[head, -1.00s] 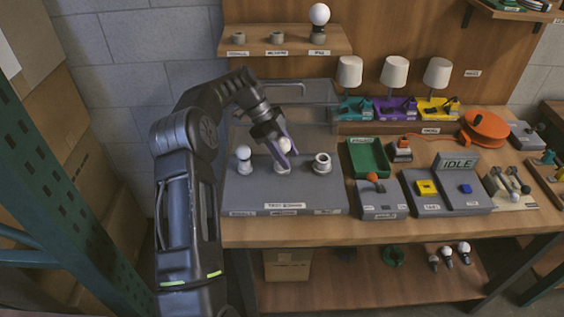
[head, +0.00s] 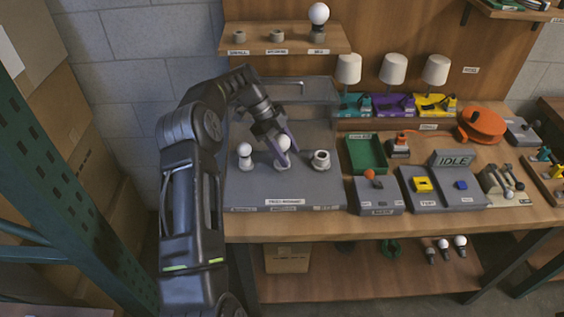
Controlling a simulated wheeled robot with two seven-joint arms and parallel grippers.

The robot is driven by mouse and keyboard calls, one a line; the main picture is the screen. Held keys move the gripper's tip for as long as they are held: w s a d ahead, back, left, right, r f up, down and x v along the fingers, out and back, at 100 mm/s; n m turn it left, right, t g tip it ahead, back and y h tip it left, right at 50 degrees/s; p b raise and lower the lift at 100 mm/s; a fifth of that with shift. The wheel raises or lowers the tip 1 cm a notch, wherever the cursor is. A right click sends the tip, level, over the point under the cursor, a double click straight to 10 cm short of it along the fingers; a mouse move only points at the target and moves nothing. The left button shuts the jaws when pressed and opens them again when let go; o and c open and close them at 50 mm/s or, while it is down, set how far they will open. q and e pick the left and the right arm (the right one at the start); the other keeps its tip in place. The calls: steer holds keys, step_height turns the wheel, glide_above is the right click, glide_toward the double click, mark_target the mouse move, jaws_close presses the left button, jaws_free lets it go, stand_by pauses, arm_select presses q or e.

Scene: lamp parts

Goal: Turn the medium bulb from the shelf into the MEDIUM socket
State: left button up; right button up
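The medium bulb (head: 283,143), with a round white globe, stands at the middle socket (head: 283,164) of the grey test board (head: 250,190). Thread and seating depth are hidden. Another white bulb (head: 245,150) stands upright in the left socket. My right gripper is not in view.
A large white bulb (head: 319,13) stands on the upper shelf (head: 262,42) beside two empty holders. A green tray (head: 366,155), a grey switch box (head: 378,195) and a grey unit reading IDLE (head: 453,160) sit right of the board. Three lamps stand behind.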

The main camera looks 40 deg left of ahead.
arm_select(q)
steer(key=shift+o, duration=0.7)
steer(key=shift+a+f+n+t+b, duration=0.15)
steer(key=shift+n+t+b, duration=0.25)
steer(key=shift+n+b, duration=0.3)
steer(key=n+t+b, duration=0.1)
steer(key=n+b, duration=0.1)
steer(key=b, duration=0.1)
steer(key=n+t+y+b, duration=0.1)
steer(key=n+b, duration=0.1)
steer(key=shift+w+b, duration=0.35)
steer(key=shift+b, duration=0.05)
steer(key=shift+n+t+y+b, duration=0.3)
steer(key=shift+n+t+b, duration=0.1)
steer(key=shift+n, duration=0.2)
